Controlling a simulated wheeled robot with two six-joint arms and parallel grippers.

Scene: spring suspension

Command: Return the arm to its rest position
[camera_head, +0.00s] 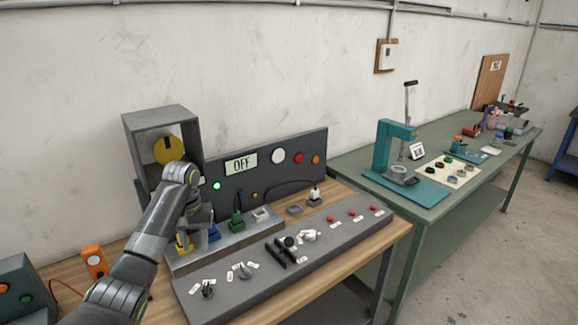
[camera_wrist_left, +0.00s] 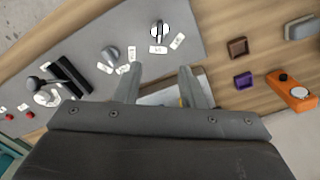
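My left arm (camera_head: 150,240) comes in from the lower left in the head view, bends at a raised joint and reaches down over the grey control console (camera_head: 285,262). My left gripper (camera_head: 201,216) is small and partly hidden there, near the yellow block (camera_head: 184,244) and blue block (camera_head: 213,233). In the left wrist view its two fingers (camera_wrist_left: 160,90) stand apart. No held object shows between them; a pale surface and a bit of yellow lie beyond. My right arm and right gripper are not in view.
A grey box with a yellow disc (camera_head: 168,150) and an upright panel reading OFF (camera_head: 240,163) stand behind the console. A green block (camera_head: 237,222) and knobs crowd it. An orange device (camera_head: 95,262) lies left. A teal press (camera_head: 390,150) stands on the green bench to the right.

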